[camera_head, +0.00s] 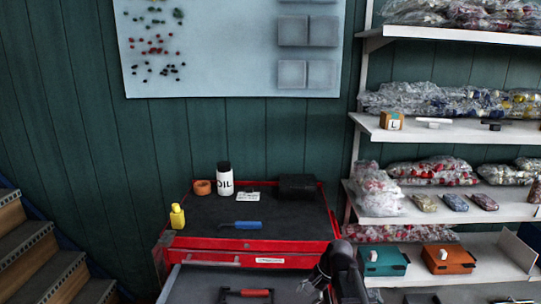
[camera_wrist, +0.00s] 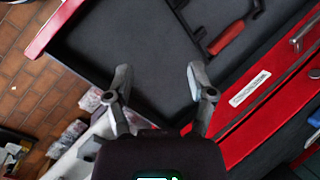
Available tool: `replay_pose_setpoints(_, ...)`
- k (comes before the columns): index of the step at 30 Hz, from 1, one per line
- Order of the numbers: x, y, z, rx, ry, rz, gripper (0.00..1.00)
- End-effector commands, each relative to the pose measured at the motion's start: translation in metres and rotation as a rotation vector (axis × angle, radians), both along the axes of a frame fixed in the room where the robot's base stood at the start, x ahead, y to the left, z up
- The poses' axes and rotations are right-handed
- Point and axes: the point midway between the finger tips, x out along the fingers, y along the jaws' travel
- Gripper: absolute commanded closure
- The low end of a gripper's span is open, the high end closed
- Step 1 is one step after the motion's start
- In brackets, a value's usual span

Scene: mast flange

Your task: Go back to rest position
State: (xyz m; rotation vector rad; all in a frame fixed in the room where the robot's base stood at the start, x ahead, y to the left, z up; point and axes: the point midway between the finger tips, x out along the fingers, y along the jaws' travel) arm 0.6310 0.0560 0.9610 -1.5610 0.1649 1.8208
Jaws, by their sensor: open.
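My gripper (camera_wrist: 160,85) is open and empty in the wrist view, its two fingers spread apart over the open drawer (camera_wrist: 130,50) of a red tool cabinet. In the head view my gripper (camera_head: 322,278) shows at the bottom, right of the open drawer (camera_head: 205,284). A red-handled tool (camera_head: 246,294) lies in the drawer; it also shows in the wrist view (camera_wrist: 228,38), beyond the fingers and apart from them.
The red cabinet's top (camera_head: 290,222) holds a yellow bottle (camera_head: 177,216), an oil bottle (camera_head: 225,180), an orange ring (camera_head: 203,187), a blue-handled tool (camera_head: 241,225) and a black box (camera_head: 297,187). Shelves (camera_head: 450,133) stand right, stairs (camera_head: 45,260) left.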

Motion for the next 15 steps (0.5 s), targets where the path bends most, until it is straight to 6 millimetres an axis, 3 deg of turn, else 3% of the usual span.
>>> replay_pose_setpoints(1, -0.018, -0.005, -0.004, -0.049, -0.027, 0.062, 0.29)
replay_pose_setpoints(6, -0.055, -0.026, -0.014, -0.222, -0.101, 0.296, 0.29)
replay_pose_setpoints(15, -0.091, -0.053, -0.018, -0.411, -0.143, 0.581, 0.29)
